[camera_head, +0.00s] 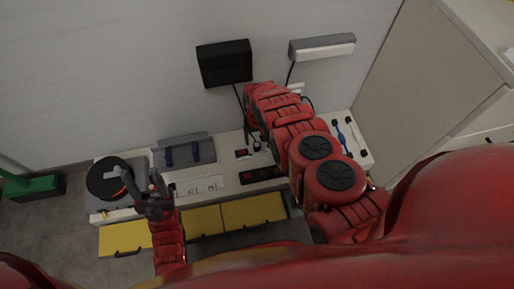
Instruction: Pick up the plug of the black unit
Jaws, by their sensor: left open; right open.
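The black unit (224,65) is a dark ribbed box mounted on the wall, left of centre at the top. Its dark cable (239,98) hangs down behind my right gripper. The plug at its end cannot be made out clearly; small dark and white pieces lie on the bench under the gripper. My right gripper (254,138) is open and points down at the bench's back part, below the black unit; it is partly hidden by its own arm. My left gripper (150,192) is open and empty, above the bench's left part by the turntable.
A grey and white unit (322,47) with its own cable is on the wall to the right. The bench holds a black turntable (103,178), a grey case (184,151), a white labelled strip (199,186), a dark strip (262,174) and two brushes (345,136). Yellow drawers (203,220) are below.

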